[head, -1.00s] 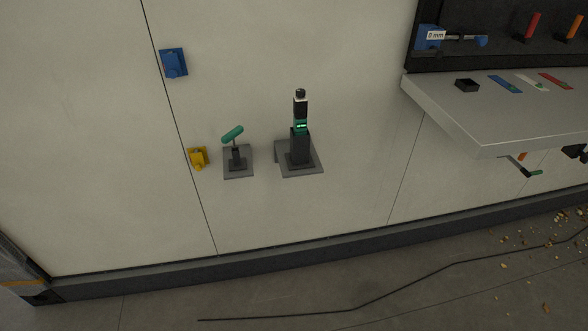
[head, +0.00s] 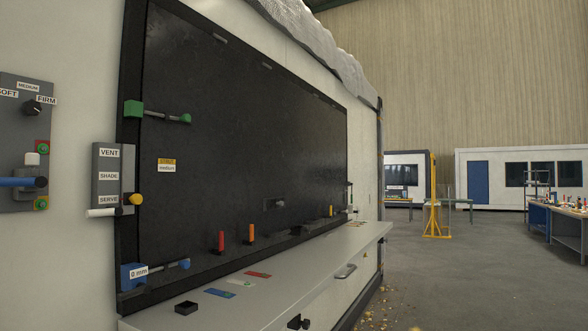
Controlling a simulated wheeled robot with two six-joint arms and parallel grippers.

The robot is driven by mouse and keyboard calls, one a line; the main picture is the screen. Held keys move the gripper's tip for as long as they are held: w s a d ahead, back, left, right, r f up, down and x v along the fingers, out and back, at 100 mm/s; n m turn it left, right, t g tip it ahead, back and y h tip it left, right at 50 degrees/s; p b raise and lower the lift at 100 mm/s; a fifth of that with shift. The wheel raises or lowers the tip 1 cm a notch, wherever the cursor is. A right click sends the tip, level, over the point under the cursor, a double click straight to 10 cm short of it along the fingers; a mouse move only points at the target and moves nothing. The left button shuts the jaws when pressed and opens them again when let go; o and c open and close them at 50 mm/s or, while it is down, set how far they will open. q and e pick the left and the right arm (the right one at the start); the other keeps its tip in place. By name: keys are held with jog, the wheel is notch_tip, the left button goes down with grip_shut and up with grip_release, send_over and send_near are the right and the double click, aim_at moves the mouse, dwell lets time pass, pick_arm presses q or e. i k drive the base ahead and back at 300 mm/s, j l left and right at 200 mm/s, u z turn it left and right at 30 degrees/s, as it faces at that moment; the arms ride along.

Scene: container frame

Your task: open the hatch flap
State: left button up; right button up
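A large black panel (head: 240,130), which looks like the hatch flap, fills a dark frame in the white container wall in the head view. It looks shut, lying flat in the frame. Small grey fittings sit along its upper edge. A green block with a dark bar and green knob (head: 160,113) is at its left edge. A blue block with a bar (head: 155,271), labelled "0 mm", is at its lower left. Neither gripper is in view.
A pale counter (head: 300,275) juts out below the panel, with a black tray (head: 186,308) and coloured strips on it. A VENT/SHADE/SERVE selector box (head: 108,165) and a grey control panel (head: 22,140) are at left. The floor (head: 440,280) right of the counter is largely open.

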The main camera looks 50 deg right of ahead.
aim_at(252, 136)
jog(key=z, duration=1.5)
jog(key=i+l, duration=0.2)
jog(key=l, duration=0.15)
jog(key=i+l, duration=0.2)
jog(key=l, duration=0.15)
jog(key=i+l, duration=0.2)
jog(key=l, duration=0.15)
jog(key=i+l, duration=0.2)
jog(key=i+l+u, duration=0.1)
jog(key=l, duration=0.35)
jog(key=i+l, duration=0.25)
jog(key=l, duration=0.1)
